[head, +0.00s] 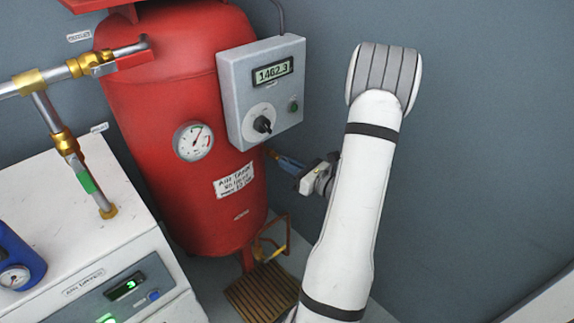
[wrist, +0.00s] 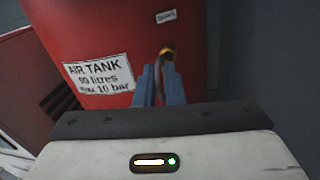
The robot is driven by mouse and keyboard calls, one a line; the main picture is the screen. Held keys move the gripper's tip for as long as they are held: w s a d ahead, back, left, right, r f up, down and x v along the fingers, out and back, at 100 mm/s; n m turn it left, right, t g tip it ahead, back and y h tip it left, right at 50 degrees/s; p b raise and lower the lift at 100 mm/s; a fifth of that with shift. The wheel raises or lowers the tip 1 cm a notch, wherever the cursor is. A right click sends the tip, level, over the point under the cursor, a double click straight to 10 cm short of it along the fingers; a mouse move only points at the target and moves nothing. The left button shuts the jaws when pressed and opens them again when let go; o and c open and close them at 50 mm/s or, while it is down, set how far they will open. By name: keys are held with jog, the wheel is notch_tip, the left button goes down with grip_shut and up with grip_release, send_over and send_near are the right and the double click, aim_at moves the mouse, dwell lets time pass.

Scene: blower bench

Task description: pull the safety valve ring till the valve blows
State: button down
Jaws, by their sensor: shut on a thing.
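The red air tank (head: 160,95) stands upright at centre left in the head view and also fills the back of the wrist view (wrist: 110,35). The brass safety valve (wrist: 167,52) sticks out of its side, just beyond my fingertips in the wrist view. My gripper (head: 273,155) reaches the tank's right side, below the grey box, with its blue fingers pointing at the tank. In the wrist view my gripper (wrist: 160,68) has its fingers close together at the valve, shut on its ring. The ring itself is mostly hidden between the fingers.
A grey control box (head: 262,88) reading 1462.3 sits just above my gripper. A pressure gauge (head: 193,141) is on the tank's front. Brass pipework (head: 62,130) and a white air unit (head: 90,220) stand at left. A slatted wooden piece (head: 262,292) lies below. Clear wall is at right.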

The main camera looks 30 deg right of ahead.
jog(key=shift+s+a, duration=0.2)
jog(key=shift+s, duration=0.1)
jog(key=c, duration=1.8)
grip_release()
jog(key=shift+o, duration=0.9)
jog(key=shift+s+d, duration=0.1)
jog(key=p+v, duration=0.1)
jog(key=v, duration=0.6)
jog(key=shift+s+p, duration=0.3)
jog(key=shift+p, duration=0.1)
